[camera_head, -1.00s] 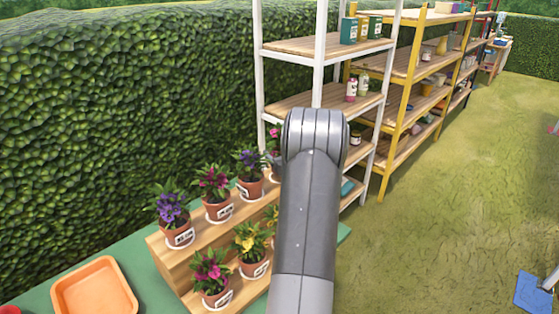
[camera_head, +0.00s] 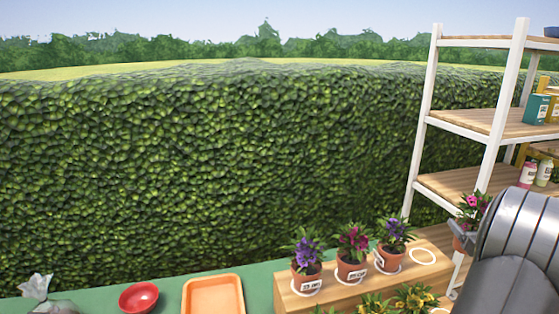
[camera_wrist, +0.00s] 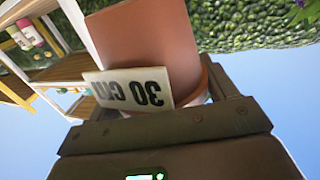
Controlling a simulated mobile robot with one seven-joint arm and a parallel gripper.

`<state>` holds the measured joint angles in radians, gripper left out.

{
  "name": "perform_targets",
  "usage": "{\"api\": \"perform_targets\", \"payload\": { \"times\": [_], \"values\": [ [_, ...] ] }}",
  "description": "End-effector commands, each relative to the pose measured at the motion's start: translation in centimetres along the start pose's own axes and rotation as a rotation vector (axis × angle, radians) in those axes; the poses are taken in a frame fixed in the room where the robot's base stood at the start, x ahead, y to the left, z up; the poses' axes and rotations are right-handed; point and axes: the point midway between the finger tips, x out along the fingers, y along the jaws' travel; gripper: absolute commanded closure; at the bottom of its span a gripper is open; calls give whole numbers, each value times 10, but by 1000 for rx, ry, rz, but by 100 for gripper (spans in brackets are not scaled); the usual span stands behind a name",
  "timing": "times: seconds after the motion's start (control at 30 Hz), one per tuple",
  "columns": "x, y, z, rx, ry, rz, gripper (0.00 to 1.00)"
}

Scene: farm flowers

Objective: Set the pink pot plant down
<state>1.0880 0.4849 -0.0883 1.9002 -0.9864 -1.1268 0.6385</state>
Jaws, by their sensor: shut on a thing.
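My gripper (camera_head: 462,231) is at the right of the head view, shut on a potted plant with pink flowers (camera_head: 473,203). It holds the plant in the air, just right of the wooden stepped stand (camera_head: 345,294). My arm hides part of the plant. In the wrist view, the terracotta pot (camera_wrist: 148,42) sits between the fingers (camera_wrist: 160,100), with a white "30 cm" label (camera_wrist: 130,90) appearing upside down. On the stand's upper step, an empty white ring (camera_head: 422,256) lies right of a purple-flowered pot (camera_head: 393,240).
A magenta-flowered pot (camera_head: 353,245) and another purple one (camera_head: 306,262) stand on the upper step. Yellow-flowered plants (camera_head: 413,297) are lower in front. An orange tray (camera_head: 213,283) and red bowl (camera_head: 138,297) lie left on the green table. A white-framed shelf (camera_head: 420,125) rises behind.

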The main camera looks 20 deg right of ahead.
Motion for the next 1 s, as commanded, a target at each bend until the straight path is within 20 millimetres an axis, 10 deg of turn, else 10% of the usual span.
{"api": "perform_targets", "payload": {
  "times": [0.37, 1.0],
  "values": [
    [67, -98, -22, -2, 4, -77, 58],
    [143, -348, -31, 0, 0, -195, 58]
  ]
}}
